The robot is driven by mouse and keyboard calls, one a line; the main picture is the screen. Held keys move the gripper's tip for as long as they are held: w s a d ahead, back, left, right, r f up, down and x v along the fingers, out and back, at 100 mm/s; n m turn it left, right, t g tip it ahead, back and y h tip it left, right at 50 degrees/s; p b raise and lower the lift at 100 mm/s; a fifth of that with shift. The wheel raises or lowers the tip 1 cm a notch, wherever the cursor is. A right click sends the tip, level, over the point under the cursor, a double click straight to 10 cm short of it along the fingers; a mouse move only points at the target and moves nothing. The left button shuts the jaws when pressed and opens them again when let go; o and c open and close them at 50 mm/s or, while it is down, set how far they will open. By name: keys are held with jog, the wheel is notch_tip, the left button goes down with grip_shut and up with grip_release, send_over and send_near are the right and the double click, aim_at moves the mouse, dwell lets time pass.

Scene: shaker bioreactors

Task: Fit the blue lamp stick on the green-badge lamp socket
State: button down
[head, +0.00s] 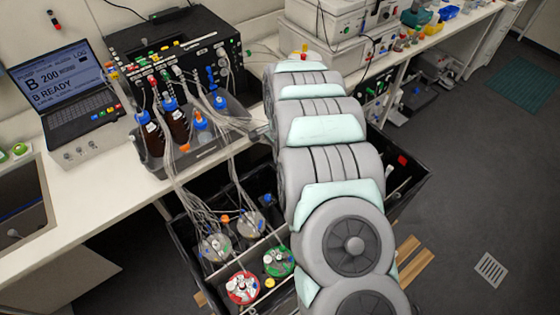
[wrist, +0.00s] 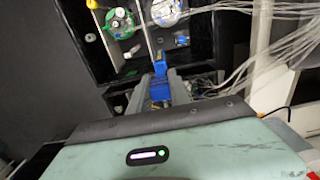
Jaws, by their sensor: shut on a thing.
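In the wrist view my gripper (wrist: 160,84) is shut on the blue lamp stick (wrist: 160,70), whose blue body shows between and just beyond the two grey fingers. The stick is held over the dark bin, and I cannot tell whether it touches anything. A green-ringed vessel (wrist: 119,23) sits beyond the fingers, up and left in the wrist view. It also shows in the head view (head: 279,262). I cannot make out the green-badge lamp socket for certain. In the head view my arm hides the gripper and the stick.
A red-topped vessel (head: 242,288) and two grey-topped vessels (head: 215,247) stand in the black bin, with many tubes running to them. A tray of bottles (head: 205,150) and a laptop (head: 70,90) are on the bench. Loose tubes (wrist: 270,60) hang at the right in the wrist view.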

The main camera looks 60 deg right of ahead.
jog(key=shift+f+b, duration=2.8)
jog(key=shift+f, duration=0.25)
jog(key=shift+f+b, duration=2)
jog(key=shift+f, duration=4.6)
notch_tip(320, 180, down, 13)
jog(key=b, duration=0.7)
jog(key=shift+b, duration=0.3)
jog(key=shift+w+r, duration=0.2)
